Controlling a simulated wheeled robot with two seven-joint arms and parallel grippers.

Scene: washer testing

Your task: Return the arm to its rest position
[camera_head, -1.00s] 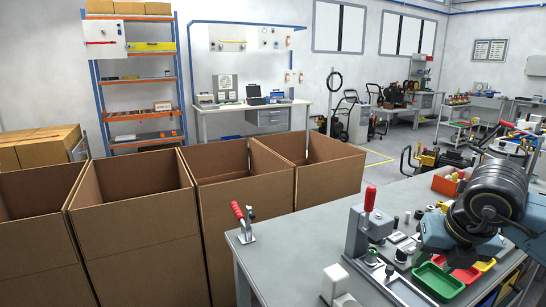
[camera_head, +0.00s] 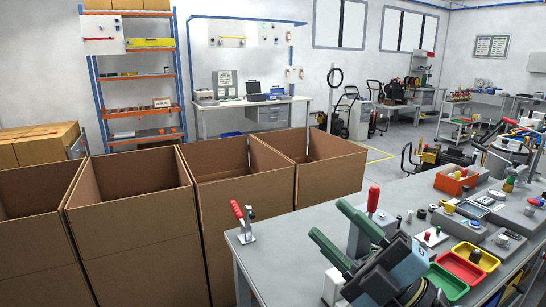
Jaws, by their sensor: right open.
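My right gripper (camera_head: 330,221) is in the lower middle right of the head view. Its two green fingers point up and to the left, apart, with nothing between them. It is above the grey worktable (camera_head: 290,262), in front of a test fixture with a red handle (camera_head: 373,199), and it hides most of that fixture. My right arm's dark wrist is at the bottom edge, and the rest of the arm is out of view. My left gripper is not in view.
Green (camera_head: 447,282), red (camera_head: 462,267) and yellow (camera_head: 477,256) trays lie right of my gripper. A red-handled clamp (camera_head: 240,222) stands at the table's left corner. Large open cardboard boxes (camera_head: 245,210) stand left of the table. An orange bin (camera_head: 455,183) sits farther back.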

